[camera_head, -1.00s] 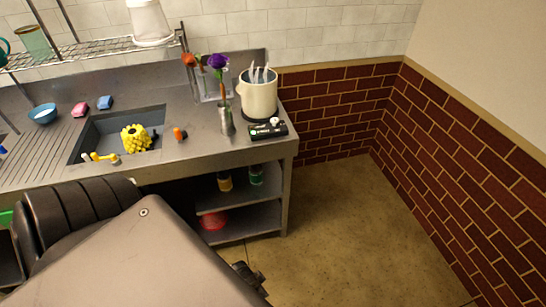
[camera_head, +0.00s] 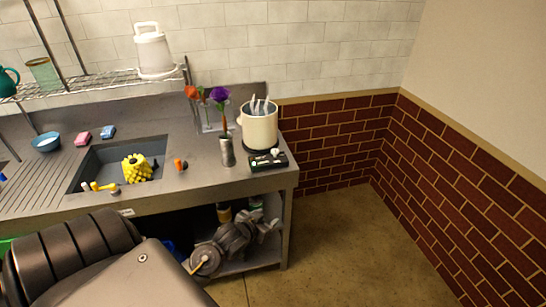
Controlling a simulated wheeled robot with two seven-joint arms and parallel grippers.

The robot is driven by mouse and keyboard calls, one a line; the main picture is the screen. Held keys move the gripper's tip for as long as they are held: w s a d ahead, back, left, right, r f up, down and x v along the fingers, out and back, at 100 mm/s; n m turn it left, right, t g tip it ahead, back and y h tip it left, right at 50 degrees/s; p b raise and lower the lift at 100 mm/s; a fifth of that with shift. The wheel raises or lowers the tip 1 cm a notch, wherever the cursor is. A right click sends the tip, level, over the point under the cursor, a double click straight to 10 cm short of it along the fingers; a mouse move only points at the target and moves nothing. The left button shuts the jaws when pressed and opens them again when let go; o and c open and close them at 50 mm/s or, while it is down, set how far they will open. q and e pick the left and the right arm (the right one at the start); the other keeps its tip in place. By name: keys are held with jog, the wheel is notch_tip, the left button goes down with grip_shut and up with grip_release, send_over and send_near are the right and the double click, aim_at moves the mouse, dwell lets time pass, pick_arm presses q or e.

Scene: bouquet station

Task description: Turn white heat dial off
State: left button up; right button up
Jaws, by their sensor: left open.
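The white heat dial (camera_head: 275,152) is a small white knob on a flat black control unit (camera_head: 262,163) at the right front corner of the metal counter. A cream pot (camera_head: 258,128) stands just behind it with pale utensils inside. The dial's exact setting is too small to read. My left gripper (camera_head: 269,229) is open and empty, in front of the shelves below the counter edge. It is below the dial and apart from it. My right gripper is not in view.
A metal vase (camera_head: 227,152) with flowers stands left of the control unit. The sink (camera_head: 88,172) holds a yellow bumpy object (camera_head: 137,167). The counter's front edge (camera_head: 215,191) lies above my left gripper. The floor (camera_head: 345,240) to the right is clear.

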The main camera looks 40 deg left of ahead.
aim_at(273, 153)
pick_arm(q)
jog(key=w+a+r+t, duration=0.2)
jog(key=w+a+r, duration=0.1)
jog(key=a, duration=0.1)
jog(key=w+a+r+t, duration=0.2)
jog(key=w+a+r, duration=0.1)
jog(key=a, duration=0.1)
jog(key=w+a+r+n+t+y, duration=0.1)
jog(key=w+a+r, duration=0.2)
jog(key=shift+a+t, duration=0.4)
jog(key=w, duration=0.3)
jog(key=w+a+p, duration=0.1)
jog(key=w, duration=0.6)
jog(key=shift+w+a+f+p, duration=0.15)
jog(key=shift+w+a+p, duration=0.15)
jog(key=shift+w+a, duration=0.1)
jog(key=c, duration=0.8)
jog(key=shift+d, duration=0.2)
jog(key=shift+c, duration=0.9)
jog(key=shift+a, duration=0.15)
